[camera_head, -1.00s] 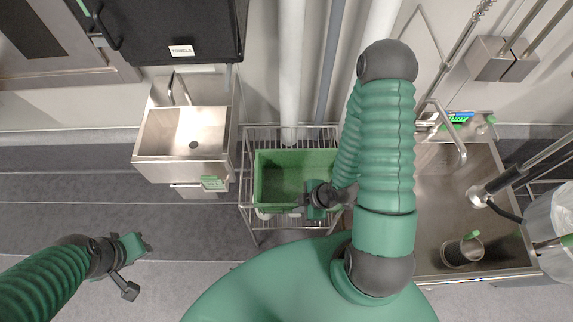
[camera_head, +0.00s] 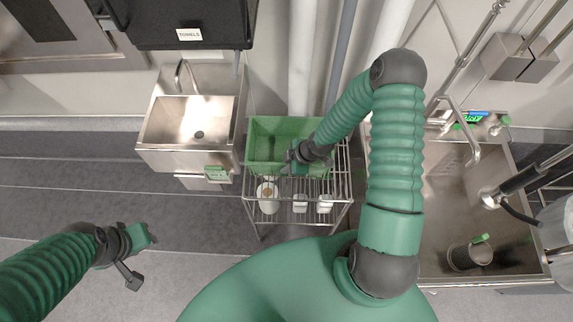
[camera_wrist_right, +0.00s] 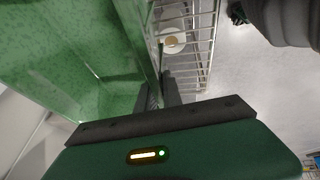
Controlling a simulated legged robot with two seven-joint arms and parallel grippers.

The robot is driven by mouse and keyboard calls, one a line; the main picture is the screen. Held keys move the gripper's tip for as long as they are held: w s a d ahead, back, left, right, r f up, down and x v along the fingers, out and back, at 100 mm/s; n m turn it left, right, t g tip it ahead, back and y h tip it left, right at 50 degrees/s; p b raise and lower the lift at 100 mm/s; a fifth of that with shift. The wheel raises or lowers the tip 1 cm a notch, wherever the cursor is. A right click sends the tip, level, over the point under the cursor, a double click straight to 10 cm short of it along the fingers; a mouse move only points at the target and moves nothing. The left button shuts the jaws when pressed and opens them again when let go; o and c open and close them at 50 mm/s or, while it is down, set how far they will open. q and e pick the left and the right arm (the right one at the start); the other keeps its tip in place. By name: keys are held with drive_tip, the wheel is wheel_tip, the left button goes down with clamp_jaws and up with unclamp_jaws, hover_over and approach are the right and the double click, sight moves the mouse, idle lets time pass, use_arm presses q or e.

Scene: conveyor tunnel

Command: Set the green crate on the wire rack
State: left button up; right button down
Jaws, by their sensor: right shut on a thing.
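The green crate (camera_head: 262,150) is over the back part of the wire rack (camera_head: 250,207), below the pipes in the head view. My right gripper (camera_head: 292,160) is shut on the crate's near wall. In the right wrist view the crate (camera_wrist_right: 70,50) fills the upper left, with the fingers (camera_wrist_right: 158,95) at its wall and the rack's wires beside it. I cannot tell whether the crate's base touches the rack's top. My left gripper (camera_head: 146,237) is at the lower left, above the floor and empty; its finger gap is not clear.
White containers (camera_head: 300,203) stand on the rack's lower shelf. A small sink (camera_head: 195,125) is left of the rack, and a large steel sink (camera_head: 455,205) with a cup (camera_head: 468,255) is to the right. The floor at left is clear.

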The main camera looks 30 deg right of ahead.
drive_tip(key=c, duration=1.5)
unclamp_jaws()
